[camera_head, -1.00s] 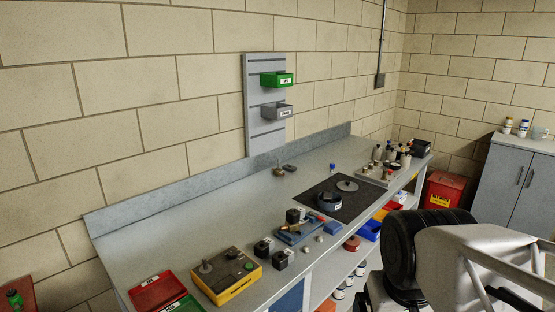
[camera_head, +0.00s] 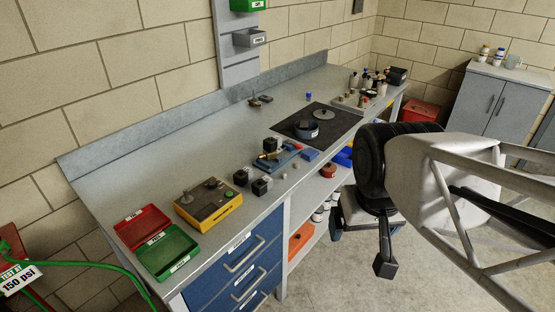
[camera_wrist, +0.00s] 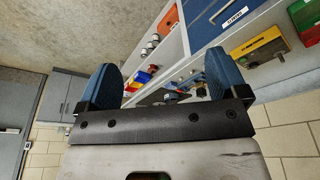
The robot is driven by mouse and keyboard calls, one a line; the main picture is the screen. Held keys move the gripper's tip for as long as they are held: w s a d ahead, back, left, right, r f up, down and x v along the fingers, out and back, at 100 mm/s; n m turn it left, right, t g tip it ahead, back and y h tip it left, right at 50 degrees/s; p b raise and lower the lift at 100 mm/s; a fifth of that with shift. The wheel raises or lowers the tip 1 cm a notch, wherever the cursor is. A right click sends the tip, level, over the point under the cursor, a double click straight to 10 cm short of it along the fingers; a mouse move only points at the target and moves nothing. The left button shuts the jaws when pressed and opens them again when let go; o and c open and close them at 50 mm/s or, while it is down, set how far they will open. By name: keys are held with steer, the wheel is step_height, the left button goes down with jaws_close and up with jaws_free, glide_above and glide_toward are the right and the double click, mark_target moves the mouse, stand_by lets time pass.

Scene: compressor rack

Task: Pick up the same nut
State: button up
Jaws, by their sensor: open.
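Two small greyish pieces lie on the grey workbench (camera_head: 150,163) near its front edge, one (camera_head: 283,176) beside the black blocks and another (camera_head: 295,167) farther right. They are too small to tell whether either is the nut. My gripper (camera_wrist: 160,70) shows in the wrist view with its two blue fingers wide apart. Nothing is between the fingers. The gripper is away from the bench, which shows in the distance beyond the fingertips. I cannot make out a nut in the wrist view.
A yellow tester box (camera_head: 208,203), an open red and green case (camera_head: 165,258) and a blue fixture (camera_head: 280,160) stand on the bench. A dark mat (camera_head: 335,120) lies farther right. Blue drawers (camera_head: 245,260) are below. The bench's left rear surface is clear.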

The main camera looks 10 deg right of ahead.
steer(key=c, duration=0.7)
steer(key=shift+o, duration=0.2)
steer(key=shift+w, duration=0.1)
steer(key=w+a+f+m, duration=0.1)
steer(key=w+m, duration=0.2)
steer(key=w, duration=0.6)
steer(key=w+a+f+m+g, duration=0.1)
steer(key=w+m, duration=0.1)
steer(key=w, duration=0.6)
steer(key=w+a+f+m, duration=0.1)
steer(key=w+m, duration=0.2)
steer(key=w, duration=0.6)
steer(key=w+a+f+m, duration=0.1)
steer(key=w+f+m, duration=0.1)
steer(key=w+f, duration=0.2)
steer(key=w+a+f+m+g, duration=0.1)
steer(key=w+a+f+m, duration=0.1)
steer(key=w+f, duration=0.3)
steer(key=w+a+f+m, duration=0.1)
steer(key=w+f, duration=0.3)
steer(key=w, duration=0.6)
steer(key=shift+w+a+f+m+g, duration=0.3)
steer(key=shift+w+f+m, duration=0.1)
steer(key=shift+m, duration=0.1)
steer(key=shift+w+f, duration=0.25)
steer(key=shift+f, duration=0.05)
